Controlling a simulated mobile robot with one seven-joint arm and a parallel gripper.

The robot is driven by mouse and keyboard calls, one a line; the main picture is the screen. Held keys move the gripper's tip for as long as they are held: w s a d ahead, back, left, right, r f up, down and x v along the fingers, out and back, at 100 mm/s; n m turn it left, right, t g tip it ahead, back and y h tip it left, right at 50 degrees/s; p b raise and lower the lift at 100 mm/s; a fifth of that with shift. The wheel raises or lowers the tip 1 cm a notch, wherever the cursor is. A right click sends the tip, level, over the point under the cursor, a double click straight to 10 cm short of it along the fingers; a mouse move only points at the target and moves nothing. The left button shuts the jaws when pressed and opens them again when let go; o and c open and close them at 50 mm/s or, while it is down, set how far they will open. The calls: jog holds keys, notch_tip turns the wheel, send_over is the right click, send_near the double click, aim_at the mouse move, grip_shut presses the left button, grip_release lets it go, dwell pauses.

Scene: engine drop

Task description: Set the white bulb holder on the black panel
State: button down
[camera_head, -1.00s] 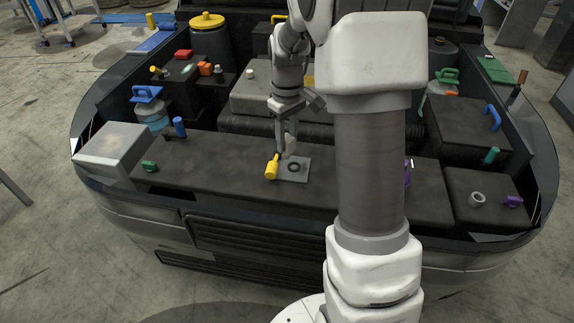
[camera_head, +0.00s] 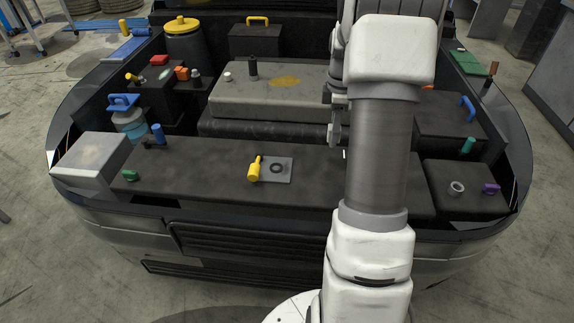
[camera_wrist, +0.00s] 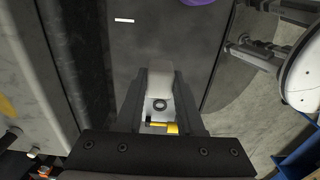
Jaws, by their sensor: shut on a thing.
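The black panel (camera_head: 205,172) is the long dark front surface in the head view; it also shows in the wrist view (camera_wrist: 185,35). My gripper (camera_head: 335,141) hangs near its far edge, right of the grey plate and partly behind my arm. A small white mark (camera_wrist: 124,20) lies on the panel.
A grey plate with a dark ring (camera_head: 278,168) lies on the panel, with a yellow handle (camera_head: 254,170) at its left. A grey box (camera_head: 92,160) stands at the left end. A blue knob (camera_head: 158,133) and a green knob (camera_head: 130,175) are nearby. The panel's left-middle is clear.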

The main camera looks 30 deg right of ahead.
jog(key=shift+w+a+f+b, duration=0.25)
jog(key=shift+a+f+b, duration=0.05)
jog(key=shift+a+f, duration=1.3)
jog(key=shift+w+a+f+b, duration=0.25)
jog(key=shift+a+f+b, duration=0.1)
jog(key=shift+a+f, duration=1.2)
jog(key=shift+w+a+f+b, duration=0.25)
jog(key=shift+a+f+b, duration=0.05)
jog(key=shift+a+f, duration=1.25)
jog(key=shift+f, duration=0.15)
jog(key=shift+f, duration=0.15)
jog(key=c, duration=0.5)
grip_release()
